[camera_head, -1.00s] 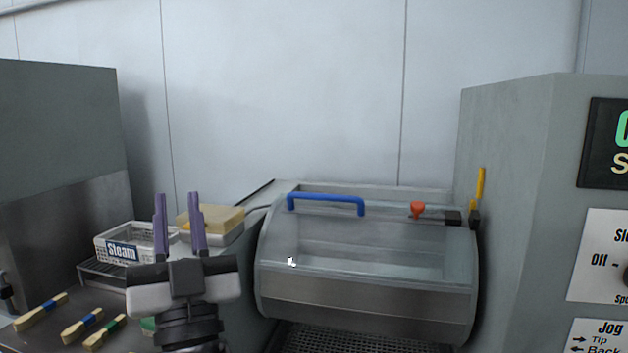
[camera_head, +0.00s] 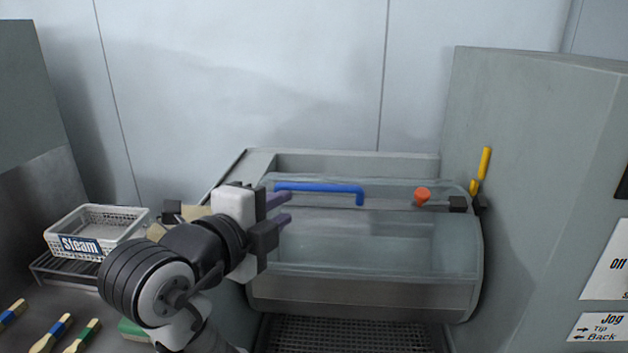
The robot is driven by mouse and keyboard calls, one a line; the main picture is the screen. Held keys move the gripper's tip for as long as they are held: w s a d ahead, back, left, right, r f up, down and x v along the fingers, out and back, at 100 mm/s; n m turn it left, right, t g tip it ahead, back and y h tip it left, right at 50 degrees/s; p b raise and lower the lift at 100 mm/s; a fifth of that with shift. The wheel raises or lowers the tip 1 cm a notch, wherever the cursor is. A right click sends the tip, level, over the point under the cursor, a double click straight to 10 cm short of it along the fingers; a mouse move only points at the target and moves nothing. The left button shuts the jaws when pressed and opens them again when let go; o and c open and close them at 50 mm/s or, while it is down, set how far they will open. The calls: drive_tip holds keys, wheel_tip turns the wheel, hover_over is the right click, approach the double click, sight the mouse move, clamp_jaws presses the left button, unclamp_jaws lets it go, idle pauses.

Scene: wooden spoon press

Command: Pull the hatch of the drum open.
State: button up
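The drum (camera_head: 360,298) is a wide metal cylinder at the middle right, with a clear hatch (camera_head: 370,245) on its upper front. The hatch looks closed. A blue bar handle (camera_head: 320,187) runs along the hatch's upper edge. A red knob (camera_head: 422,195) on a latch sits to the right of the handle. My gripper (camera_head: 288,208) is at the drum's left side, with its purple fingers pointing right. The fingers are apart with nothing between them. They appear just below the left end of the handle; whether they touch the hatch is unclear.
A yellow lever (camera_head: 481,170) stands at the drum's right, against a grey cabinet (camera_head: 540,180). A white basket marked Steam (camera_head: 90,240) sits on a rack at left. Several wooden pieces with coloured bands (camera_head: 55,332) lie below it. A perforated tray (camera_head: 345,335) lies under the drum.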

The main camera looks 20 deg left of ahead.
sight(318, 190)
drive_tip(key=p+x, duration=0.3)
drive_tip(key=x, duration=1)
drive_tip(key=shift+w, duration=0.2)
clamp_jaws()
